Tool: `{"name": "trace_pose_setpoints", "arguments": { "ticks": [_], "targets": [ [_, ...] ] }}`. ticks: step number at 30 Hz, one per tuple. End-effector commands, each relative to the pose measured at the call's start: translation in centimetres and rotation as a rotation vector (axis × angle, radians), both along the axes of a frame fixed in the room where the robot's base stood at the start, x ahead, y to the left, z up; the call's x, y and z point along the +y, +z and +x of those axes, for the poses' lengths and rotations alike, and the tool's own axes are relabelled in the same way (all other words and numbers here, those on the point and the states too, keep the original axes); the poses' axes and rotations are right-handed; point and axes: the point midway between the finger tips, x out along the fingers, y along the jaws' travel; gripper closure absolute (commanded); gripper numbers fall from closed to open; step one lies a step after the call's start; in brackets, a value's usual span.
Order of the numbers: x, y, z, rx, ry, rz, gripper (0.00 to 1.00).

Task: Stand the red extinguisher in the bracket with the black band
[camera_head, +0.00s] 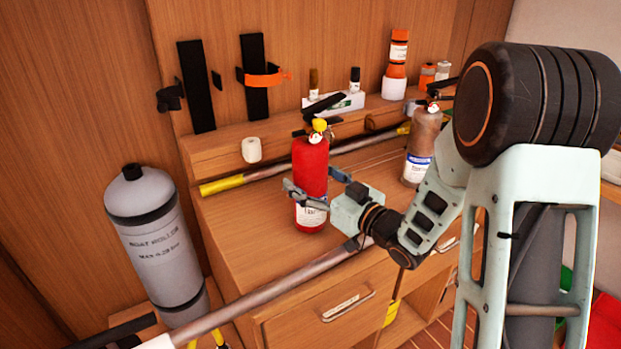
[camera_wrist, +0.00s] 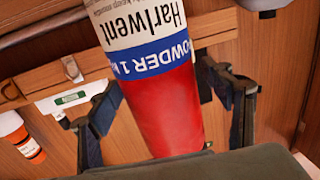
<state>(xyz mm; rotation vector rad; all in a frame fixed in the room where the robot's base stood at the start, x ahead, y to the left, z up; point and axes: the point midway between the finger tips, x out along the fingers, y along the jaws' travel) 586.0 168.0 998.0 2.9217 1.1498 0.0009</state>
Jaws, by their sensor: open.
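The red extinguisher (camera_head: 311,163) stands upright on the wooden counter, with a yellow and black valve top and a white label low on its body. My gripper (camera_head: 313,181) is open, with one finger on each side of its lower body. The wrist view shows the red body (camera_wrist: 165,105) with a blue and white label between the two spread fingers (camera_wrist: 165,112); I cannot tell whether either finger touches it. The bracket with the black band (camera_head: 196,87) is a black plate on the back wall, at the left, with black band ends at its sides.
A second bracket (camera_head: 255,77) has an orange band. A brown extinguisher (camera_head: 421,147) stands to the right. A white roll (camera_head: 251,149), a yellow-ended pole (camera_head: 222,184) and a ledge with bottles lie behind. A grey cylinder (camera_head: 155,240) stands left; another pole (camera_head: 270,291) crosses in front.

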Motion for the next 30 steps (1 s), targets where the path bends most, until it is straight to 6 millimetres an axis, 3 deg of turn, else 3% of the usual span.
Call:
{"name": "trace_pose_setpoints", "arguments": {
  "ticks": [4, 7, 21, 30],
  "targets": [
    [0.0, 0.4, 0.0, 0.0, 0.0, 0.0, 0.27],
    [-1.2, 0.2, -1.0, 0.0, -0.004, -0.001, 0.27],
    [-7.4, 0.2, -7.7, 0.0, -0.002, 0.0, 0.27],
    [-8.2, 0.2, -8.8, 0.0, 0.0, 0.001, 0.27]
  ]
}}
